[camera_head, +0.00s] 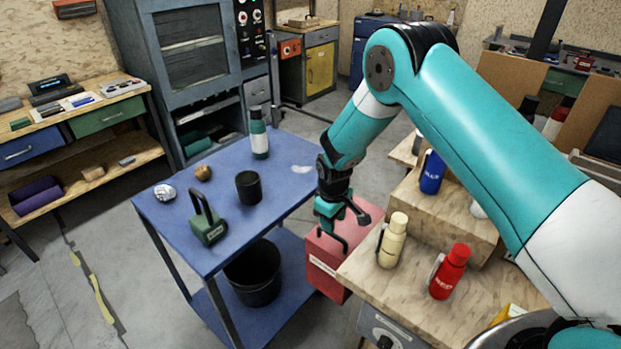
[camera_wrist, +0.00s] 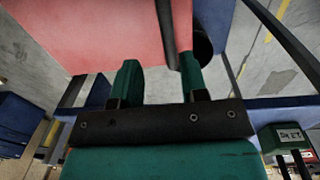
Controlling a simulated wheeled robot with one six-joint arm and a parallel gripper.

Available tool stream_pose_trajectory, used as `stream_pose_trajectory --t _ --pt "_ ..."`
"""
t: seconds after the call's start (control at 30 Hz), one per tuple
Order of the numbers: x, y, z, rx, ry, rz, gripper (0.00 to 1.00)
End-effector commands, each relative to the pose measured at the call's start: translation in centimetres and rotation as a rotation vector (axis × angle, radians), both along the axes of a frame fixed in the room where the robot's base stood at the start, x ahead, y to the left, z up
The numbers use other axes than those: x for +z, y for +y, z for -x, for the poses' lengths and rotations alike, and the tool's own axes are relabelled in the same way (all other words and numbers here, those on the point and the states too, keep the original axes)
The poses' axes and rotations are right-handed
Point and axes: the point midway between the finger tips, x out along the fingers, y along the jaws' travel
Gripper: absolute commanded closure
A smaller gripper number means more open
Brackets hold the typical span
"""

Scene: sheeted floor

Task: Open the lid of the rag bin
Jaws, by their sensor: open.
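The red rag bin (camera_head: 324,268) stands between the blue cart and the wooden-topped bench, with a pale label on its front. Its red surface (camera_wrist: 90,35) fills the upper left of the wrist view. My gripper (camera_head: 334,230) is over the top of the bin, fingers pointing down. In the wrist view my gripper (camera_wrist: 160,82) has its two green fingers apart. A dark bar (camera_wrist: 166,30) reaches down from the top edge toward the gap, close to the right finger. I cannot tell whether it touches. My gripper hides part of the bin's top.
The blue cart (camera_head: 165,218) holds a green padlock-like block (camera_head: 208,228), a black cup (camera_head: 249,187) and a bottle (camera_head: 258,135); a black bucket (camera_head: 254,275) is below. Cream (camera_head: 392,242) and red (camera_head: 450,272) bottles stand on the bench close right of my gripper.

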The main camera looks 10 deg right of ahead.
Motion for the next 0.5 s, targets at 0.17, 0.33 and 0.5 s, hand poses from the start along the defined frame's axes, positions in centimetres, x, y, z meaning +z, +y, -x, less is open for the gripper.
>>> stream_pose_trajectory --t 0.17,0.33,0.5 --pt "1.4 0.3 0.1 -0.002 -0.004 -0.012 0.60" --pt "8.9 2.1 1.8 -0.021 -0.016 -0.084 0.60" --pt "18.4 4.0 7.0 -0.036 -0.012 -0.184 0.60"
